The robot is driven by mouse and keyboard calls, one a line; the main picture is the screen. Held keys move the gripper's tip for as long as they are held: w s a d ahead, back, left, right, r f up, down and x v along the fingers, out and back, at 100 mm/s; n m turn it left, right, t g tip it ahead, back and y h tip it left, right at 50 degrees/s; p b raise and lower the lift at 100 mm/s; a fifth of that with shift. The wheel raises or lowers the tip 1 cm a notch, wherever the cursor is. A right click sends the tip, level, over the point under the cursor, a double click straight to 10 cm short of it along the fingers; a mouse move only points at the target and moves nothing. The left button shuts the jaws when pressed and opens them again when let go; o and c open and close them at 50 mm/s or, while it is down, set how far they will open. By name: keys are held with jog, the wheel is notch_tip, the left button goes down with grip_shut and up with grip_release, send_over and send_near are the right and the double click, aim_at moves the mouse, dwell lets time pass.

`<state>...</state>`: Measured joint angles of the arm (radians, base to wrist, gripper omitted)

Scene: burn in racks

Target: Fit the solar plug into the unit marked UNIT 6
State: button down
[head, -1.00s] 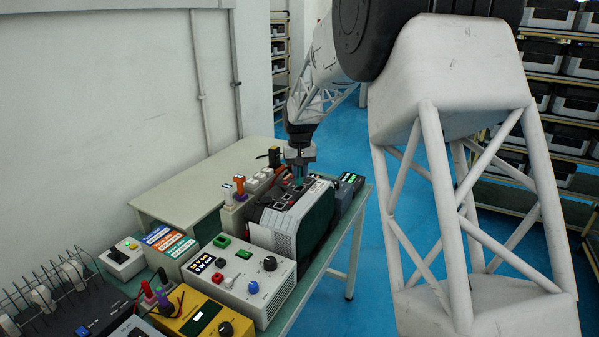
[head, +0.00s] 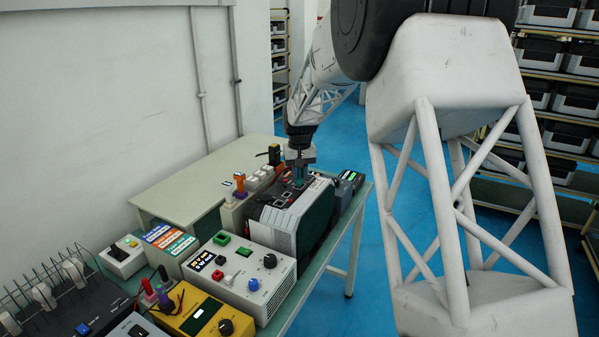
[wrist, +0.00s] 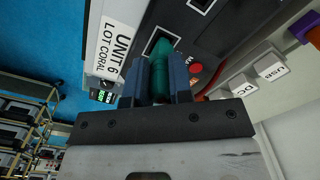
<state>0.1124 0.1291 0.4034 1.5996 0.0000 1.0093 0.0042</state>
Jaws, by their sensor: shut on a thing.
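My gripper (wrist: 167,85) is shut on a teal plug (wrist: 162,65) in the wrist view. The plug's narrow tip lies over a dark rectangular socket (wrist: 150,42) in the unit's dark panel; I cannot tell whether it has entered. A white label (wrist: 112,54) reading UNIT 6, LOT CORAL is on the panel just left of the plug. In the head view, my gripper (head: 299,160) points down over the top of the grey and black unit (head: 283,218), and a bit of teal shows below it. The contact there is too small to make out.
A red button (wrist: 196,69) sits right of the plug, close to a finger. White blocks marked DC (wrist: 240,88) and USB (wrist: 271,66) stand further right. A white instrument box (head: 240,275) and a yellow meter (head: 195,312) stand in front. The back bench (head: 200,180) is mostly clear.

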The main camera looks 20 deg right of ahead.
jog(key=shift+f, duration=0.65)
jog(key=c, duration=0.9)
grip_release()
jog(key=shift+c, duration=0.2)
jog(key=shift+r, duration=3.9)
